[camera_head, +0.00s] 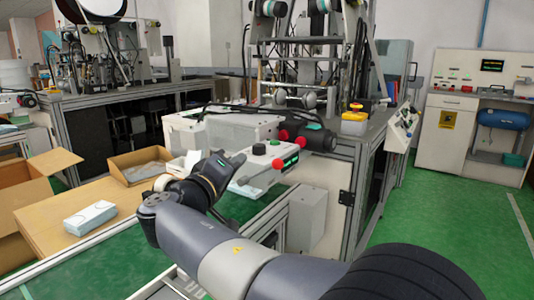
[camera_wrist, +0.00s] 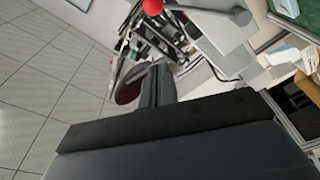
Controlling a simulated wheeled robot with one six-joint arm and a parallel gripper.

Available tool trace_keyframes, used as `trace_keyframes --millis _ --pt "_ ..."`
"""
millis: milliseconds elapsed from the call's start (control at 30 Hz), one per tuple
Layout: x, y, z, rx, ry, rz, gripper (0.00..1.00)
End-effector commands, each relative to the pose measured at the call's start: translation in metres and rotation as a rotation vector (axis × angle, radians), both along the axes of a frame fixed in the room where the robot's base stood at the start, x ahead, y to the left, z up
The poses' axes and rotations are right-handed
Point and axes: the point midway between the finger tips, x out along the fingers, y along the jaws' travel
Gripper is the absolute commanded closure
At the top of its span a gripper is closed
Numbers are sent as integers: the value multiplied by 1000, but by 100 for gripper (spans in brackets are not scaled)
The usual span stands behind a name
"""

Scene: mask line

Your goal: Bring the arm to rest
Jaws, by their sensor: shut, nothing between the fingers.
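My arm (camera_head: 222,262) reaches from the lower right of the head view to the left, bends at a dark elbow and folds back up and right. My gripper (camera_head: 238,161) is at its end, in front of the white machine housing with red and green buttons. It is shut and holds nothing. In the wrist view my gripper (camera_wrist: 158,82) shows as dark fingers beyond a broad dark body that fills the lower part. Whether the gripper touches the housing cannot be told.
A white and blue box (camera_head: 90,218) lies on the tan worktop at left. An open cardboard tray (camera_head: 140,172) is behind it. A control box (camera_head: 268,162) with a red button is close to my gripper. The green floor (camera_head: 440,220) at right is clear.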

Motion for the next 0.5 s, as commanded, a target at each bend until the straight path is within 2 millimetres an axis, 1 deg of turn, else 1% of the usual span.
trace_keyframes --millis 33,400,433,467,500 --pt "14 -10 -2 2 -2 -12 100" --pt "80 -45 6 2 -2 -11 100" --pt "85 -48 8 2 -3 -10 100" --pt "83 -44 13 -2 3 -6 100" --pt "83 -42 13 -7 7 -6 100"
